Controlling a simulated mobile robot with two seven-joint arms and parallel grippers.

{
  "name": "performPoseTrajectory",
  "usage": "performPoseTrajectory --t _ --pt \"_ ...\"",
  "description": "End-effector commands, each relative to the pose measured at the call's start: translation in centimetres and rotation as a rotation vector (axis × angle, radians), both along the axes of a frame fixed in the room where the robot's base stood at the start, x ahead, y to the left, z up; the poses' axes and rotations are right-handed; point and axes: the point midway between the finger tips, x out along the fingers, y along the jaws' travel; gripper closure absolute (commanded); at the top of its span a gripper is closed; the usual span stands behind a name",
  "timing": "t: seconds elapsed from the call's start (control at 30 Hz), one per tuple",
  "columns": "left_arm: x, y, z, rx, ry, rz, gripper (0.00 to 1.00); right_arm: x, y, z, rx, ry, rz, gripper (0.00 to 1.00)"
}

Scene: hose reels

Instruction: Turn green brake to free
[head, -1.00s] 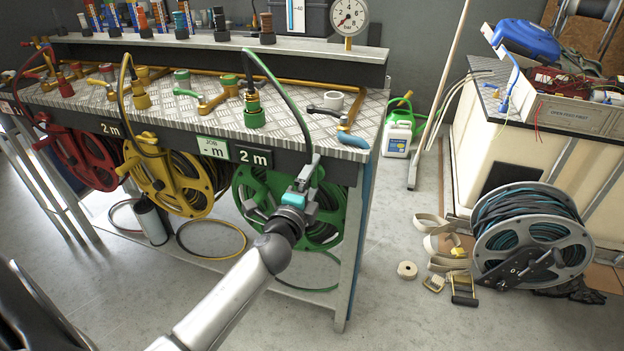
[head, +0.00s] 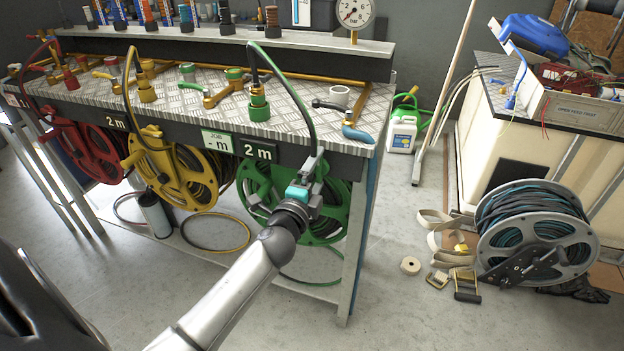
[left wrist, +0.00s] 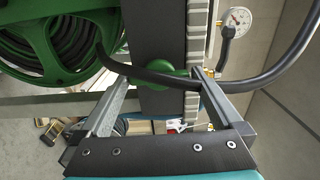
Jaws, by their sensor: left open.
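The green hose reel (head: 262,188) hangs under the bench's front edge, below a "2 m" plate. In the head view my left gripper (head: 318,168) is in front of the reel's right side and hides part of it. In the left wrist view the gripper (left wrist: 165,105) is open, with its fingers apart. A green part (left wrist: 180,80), possibly the brake, shows beyond the fingers, with the dark hose (left wrist: 225,84) crossing in front. I cannot tell the brake's setting or whether anything touches the gripper. The green reel also shows at upper left there (left wrist: 75,35). My right gripper is out of view.
Yellow (head: 165,178) and red (head: 85,152) reels hang further left under the bench (head: 335,150). The green hose loops from the bench top down beside my gripper. A loose grey reel (head: 530,235), straps and a tape roll (head: 410,265) lie on the floor at right.

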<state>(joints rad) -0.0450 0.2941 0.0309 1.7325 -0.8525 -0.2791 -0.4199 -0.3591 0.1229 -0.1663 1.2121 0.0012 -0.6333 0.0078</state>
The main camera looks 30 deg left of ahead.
Motion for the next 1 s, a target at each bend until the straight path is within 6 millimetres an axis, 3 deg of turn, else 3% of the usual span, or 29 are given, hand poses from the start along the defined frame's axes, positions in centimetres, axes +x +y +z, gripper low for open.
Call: performPoseTrajectory --t 0.17,0.8,1.0 --pt "-1.3 -0.4 -0.1 -0.002 0.003 -0.002 0.00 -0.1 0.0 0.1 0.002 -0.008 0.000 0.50" --pt "-11.7 -2.8 -0.1 -0.003 0.001 0.003 0.00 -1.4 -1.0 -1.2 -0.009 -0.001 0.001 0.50" --pt "-13.9 -3.3 -0.1 -0.004 0.000 0.002 0.00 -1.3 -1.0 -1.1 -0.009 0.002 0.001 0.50"
